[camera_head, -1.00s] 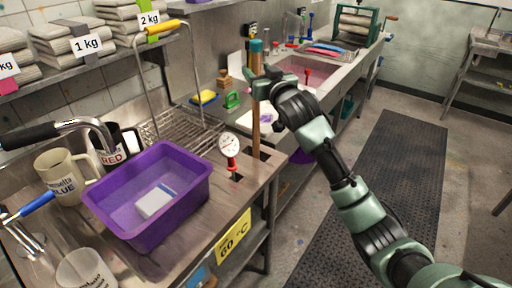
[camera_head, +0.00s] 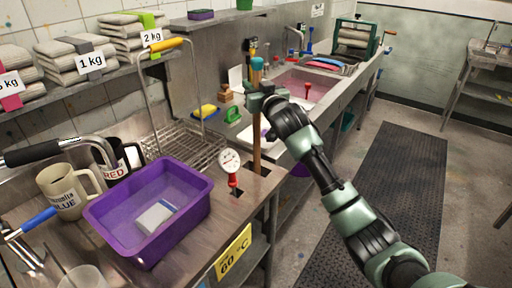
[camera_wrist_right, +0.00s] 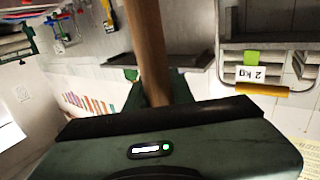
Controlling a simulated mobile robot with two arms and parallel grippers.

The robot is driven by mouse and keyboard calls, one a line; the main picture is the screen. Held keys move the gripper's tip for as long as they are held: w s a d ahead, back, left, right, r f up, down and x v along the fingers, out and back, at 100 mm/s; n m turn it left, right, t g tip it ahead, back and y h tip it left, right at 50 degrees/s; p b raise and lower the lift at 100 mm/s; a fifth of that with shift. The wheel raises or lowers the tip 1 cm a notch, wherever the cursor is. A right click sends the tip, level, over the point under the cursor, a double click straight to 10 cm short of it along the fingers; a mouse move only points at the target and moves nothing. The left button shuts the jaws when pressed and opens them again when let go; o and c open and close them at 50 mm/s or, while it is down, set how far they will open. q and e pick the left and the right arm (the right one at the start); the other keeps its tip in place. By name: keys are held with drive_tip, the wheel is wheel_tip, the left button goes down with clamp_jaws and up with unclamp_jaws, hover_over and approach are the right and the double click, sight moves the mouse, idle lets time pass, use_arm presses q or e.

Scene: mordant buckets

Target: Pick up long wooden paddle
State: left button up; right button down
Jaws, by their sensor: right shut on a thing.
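The long wooden paddle (camera_head: 257,150) stands upright at the right end of the counter, a brown shaft with a teal top. Its lower end goes down at a dark slot in the counter; I cannot see its lowest part. My right gripper (camera_head: 258,102) is shut on the shaft, a little below the teal top. In the right wrist view the wooden shaft (camera_wrist_right: 148,50) runs up from between the fingers. My left gripper is not in view.
A red-based dial thermometer (camera_head: 230,165) stands just left of the paddle. A purple tub (camera_head: 125,240) with a white block sits on the counter, near mugs and a wire rack (camera_head: 190,150). A pink-toned sink (camera_head: 310,85) lies behind. Floor at right is clear around a dark mat (camera_head: 395,170).

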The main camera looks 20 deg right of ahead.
drive_tip(key=shift+r, duration=0.25)
wheel_tip(320, 180, up, 28)
drive_tip(key=b, duration=0.3)
drive_tip(key=shift+f, duration=0.15)
idle(0.5)
